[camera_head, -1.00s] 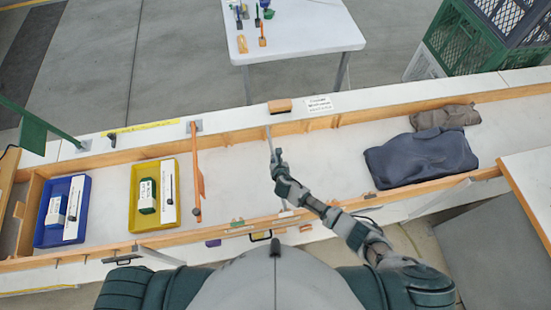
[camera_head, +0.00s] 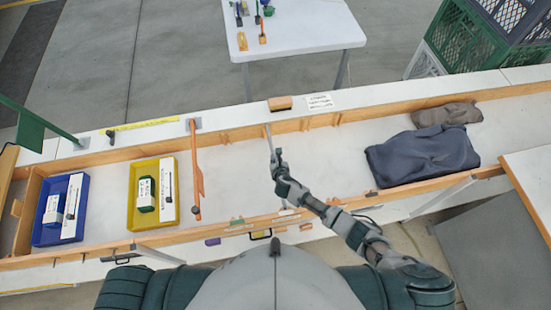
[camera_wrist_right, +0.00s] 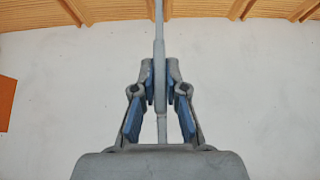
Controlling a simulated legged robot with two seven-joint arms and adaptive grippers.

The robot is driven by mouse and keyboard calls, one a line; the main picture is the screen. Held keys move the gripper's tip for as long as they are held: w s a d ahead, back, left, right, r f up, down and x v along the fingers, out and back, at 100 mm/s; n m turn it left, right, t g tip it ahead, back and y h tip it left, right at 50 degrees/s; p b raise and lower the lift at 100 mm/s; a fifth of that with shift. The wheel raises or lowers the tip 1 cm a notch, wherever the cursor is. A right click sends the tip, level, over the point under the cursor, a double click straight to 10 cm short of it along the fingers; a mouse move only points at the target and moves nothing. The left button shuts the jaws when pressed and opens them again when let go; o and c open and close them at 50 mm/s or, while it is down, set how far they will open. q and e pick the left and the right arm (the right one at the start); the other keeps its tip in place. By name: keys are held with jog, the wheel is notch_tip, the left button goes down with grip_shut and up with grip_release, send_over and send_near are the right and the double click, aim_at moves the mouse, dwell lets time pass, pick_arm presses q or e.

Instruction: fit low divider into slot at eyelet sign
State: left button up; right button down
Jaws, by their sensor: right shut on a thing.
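My right gripper (camera_head: 277,163) is shut on a thin grey divider (camera_head: 268,137), seen nearly edge-on over the long wooden-walled tray. In the right wrist view the divider (camera_wrist_right: 159,45) stands between the blue-padded fingers of the gripper (camera_wrist_right: 160,82) and runs up past the ribbed back wall (camera_wrist_right: 205,10). In the head view its far end is at or just above the back wall (camera_head: 290,126), which carries small ribs forming slots. I cannot tell whether it touches. A white sign (camera_head: 320,101) lies behind that wall, its text too small to read. My left gripper is out of view.
An orange divider (camera_head: 196,175) crosses the tray on the left, beside a yellow bin (camera_head: 131,205) and a blue bin (camera_head: 44,236). Dark cloth (camera_head: 420,155) and a brown-grey bag (camera_head: 446,115) lie right. A wooden block (camera_head: 280,103) sits on the back ledge. The tray floor around the gripper is clear.

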jog(key=shift+f+b, duration=2.5)
jog(key=shift+f, duration=0.85)
jog(key=c, duration=1.1)
grip_release()
jog(key=shift+c, duration=0.2)
jog(key=shift+r, duration=0.1)
notch_tip(320, 180, up, 5)
jog(key=p, duration=0.5)
jog(key=shift+p, duration=0.3)
